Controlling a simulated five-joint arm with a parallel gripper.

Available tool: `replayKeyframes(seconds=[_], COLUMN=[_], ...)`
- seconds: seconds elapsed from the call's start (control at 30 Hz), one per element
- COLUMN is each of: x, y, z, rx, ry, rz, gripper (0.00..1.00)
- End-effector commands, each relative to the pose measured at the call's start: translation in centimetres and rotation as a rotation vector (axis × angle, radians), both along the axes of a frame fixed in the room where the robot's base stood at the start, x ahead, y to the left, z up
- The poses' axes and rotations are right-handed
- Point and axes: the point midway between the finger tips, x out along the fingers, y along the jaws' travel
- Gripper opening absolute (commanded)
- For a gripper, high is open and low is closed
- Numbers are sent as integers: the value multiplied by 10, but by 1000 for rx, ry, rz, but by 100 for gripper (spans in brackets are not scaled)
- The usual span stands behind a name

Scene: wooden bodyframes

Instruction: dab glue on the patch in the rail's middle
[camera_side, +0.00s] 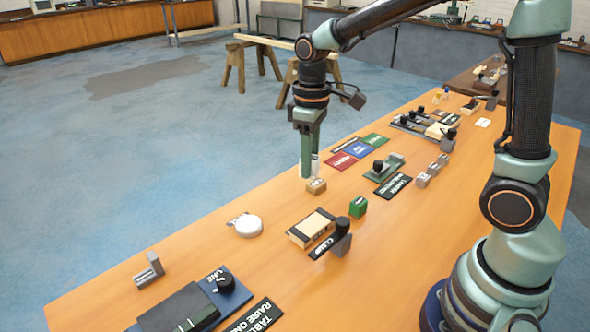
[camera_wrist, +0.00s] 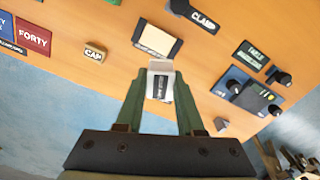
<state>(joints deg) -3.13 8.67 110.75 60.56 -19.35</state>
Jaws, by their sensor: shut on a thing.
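My gripper (camera_side: 309,168) points down over the far edge of the wooden table. It is shut on a whitish, box-like container with a dark label (camera_wrist: 160,85), seen between the fingers in the wrist view; I cannot read the label. In the side view only pale bits of it show around the fingertips. A pale wooden piece in a dark-edged holder (camera_side: 311,228) lies beside the CLAMP knob; it also shows ahead of the fingers in the wrist view (camera_wrist: 160,38). I cannot tell whether this is the rail, and no glue patch is clearly visible.
A small CAP block (camera_side: 316,187) stands close to my gripper. A CLAMP knob and plate (camera_side: 335,240), a green block (camera_side: 357,207) and a white disc (camera_side: 248,227) are nearby. A knobbed blue unit (camera_side: 205,302) is at the near end. Bare table lies between them.

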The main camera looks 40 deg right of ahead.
Motion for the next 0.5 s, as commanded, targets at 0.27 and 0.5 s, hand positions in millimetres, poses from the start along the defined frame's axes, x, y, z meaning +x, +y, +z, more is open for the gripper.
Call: replayKeyframes(seconds=[0.27, 0.5], x=[-39, -34], y=[-19, -26], z=[9, -9], rx=[1, -1], ry=[-1, 7], rz=[-342, -382], gripper=[0, 0])
